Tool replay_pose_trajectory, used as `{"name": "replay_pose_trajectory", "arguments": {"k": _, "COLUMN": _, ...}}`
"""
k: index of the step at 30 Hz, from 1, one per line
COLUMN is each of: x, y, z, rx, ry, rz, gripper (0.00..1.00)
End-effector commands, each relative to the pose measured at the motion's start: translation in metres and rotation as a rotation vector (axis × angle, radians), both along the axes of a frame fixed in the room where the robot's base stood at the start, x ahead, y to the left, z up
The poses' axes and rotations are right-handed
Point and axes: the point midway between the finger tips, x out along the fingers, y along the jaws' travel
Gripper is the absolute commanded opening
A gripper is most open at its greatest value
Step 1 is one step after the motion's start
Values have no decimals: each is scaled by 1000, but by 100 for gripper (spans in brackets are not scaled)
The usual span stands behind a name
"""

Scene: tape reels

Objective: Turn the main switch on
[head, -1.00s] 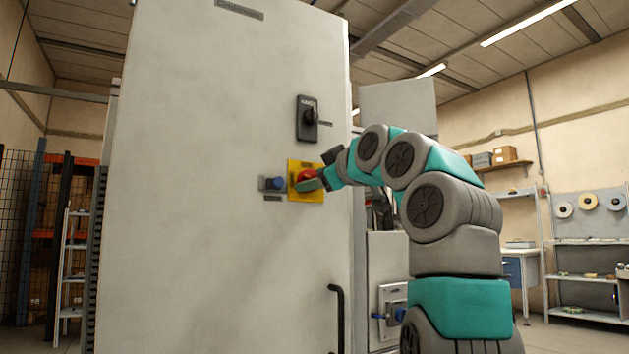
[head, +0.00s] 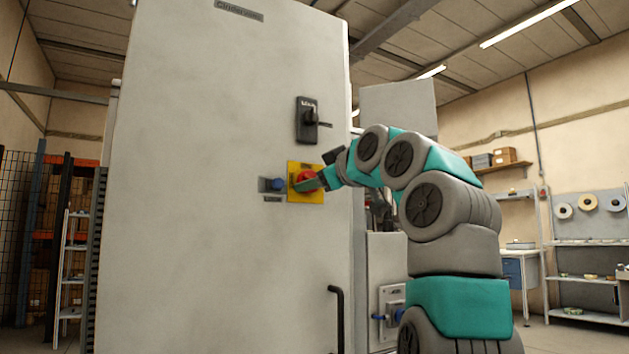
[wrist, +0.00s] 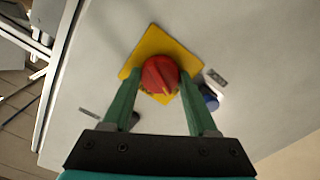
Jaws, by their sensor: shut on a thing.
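A red rotary knob (head: 306,175) sits on a yellow plate (head: 317,196) on the front of the tall grey cabinet (head: 220,120). In the wrist view the red knob (wrist: 154,76) lies between the green fingers of my gripper (wrist: 160,75), and its raised grip runs slantwise. My gripper (head: 311,184) is shut on the red knob at the plate. In the head view the fingers cover part of the knob. The small lettering on the plate is unreadable.
A blue button (head: 275,184) is close left of the yellow plate. A black rotary handle (head: 308,119) is above it. A black door handle (head: 338,318) stands out below. A lower unit with a blue knob (head: 398,315) is to the right.

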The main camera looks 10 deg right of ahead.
Motion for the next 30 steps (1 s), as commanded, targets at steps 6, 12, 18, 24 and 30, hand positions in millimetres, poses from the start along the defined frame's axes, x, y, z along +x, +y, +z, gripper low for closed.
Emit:
{"name": "replay_pose_trajectory", "arguments": {"k": 6, "x": 0, "y": 2, "z": 0, "rx": 14, "ry": 4, "rz": 4, "gripper": 3}}
{"name": "replay_pose_trajectory", "arguments": {"k": 12, "x": -1, "y": 1, "z": 1, "rx": 25, "ry": 7, "rz": 3, "gripper": 3}}
{"name": "replay_pose_trajectory", "arguments": {"k": 18, "x": 0, "y": 1, "z": 1, "rx": 37, "ry": 10, "rz": 3, "gripper": 3}}
{"name": "replay_pose_trajectory", "arguments": {"k": 24, "x": -1, "y": 1, "z": 1, "rx": 44, "ry": 13, "rz": 4, "gripper": 3}}
{"name": "replay_pose_trajectory", "arguments": {"k": 30, "x": -1, "y": -1, "z": 1, "rx": 50, "ry": 15, "rz": 0, "gripper": 3}}
